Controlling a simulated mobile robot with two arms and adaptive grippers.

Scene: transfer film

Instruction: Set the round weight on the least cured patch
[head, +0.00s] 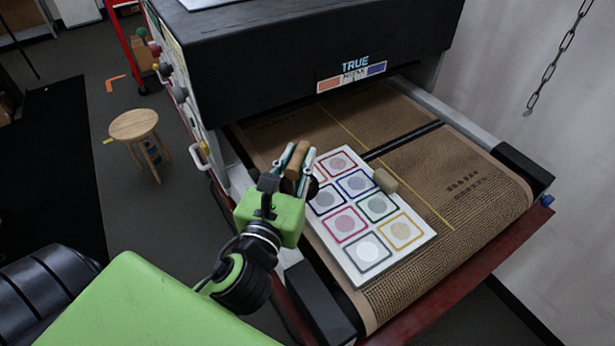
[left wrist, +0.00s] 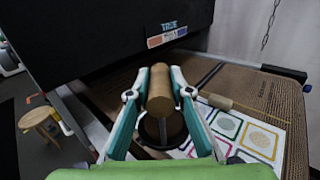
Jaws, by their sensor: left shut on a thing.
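My left gripper (head: 296,166) is shut on an upright brown wooden cylinder (head: 298,156), which also shows between the fingers in the left wrist view (left wrist: 160,90). A dark round part (left wrist: 162,132) shows below it; this looks like the round weight with its handle, but the fingers hide part of it. It is over the far left edge of a white sheet (head: 430,234). The sheet bears several coloured frames with round patches. The patch in the grey frame (head: 370,248) looks palest; the yellow-framed patch (head: 401,230) is tan. The gripper partly hides an orange frame.
A second tan cylinder (head: 385,180) is at the sheet's right edge. The sheet lies on a brown mesh belt (head: 480,205), which has free room to the right. A black dryer hood (head: 310,50) overhangs the far end. A wooden stool (head: 134,125) stands on the floor at left.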

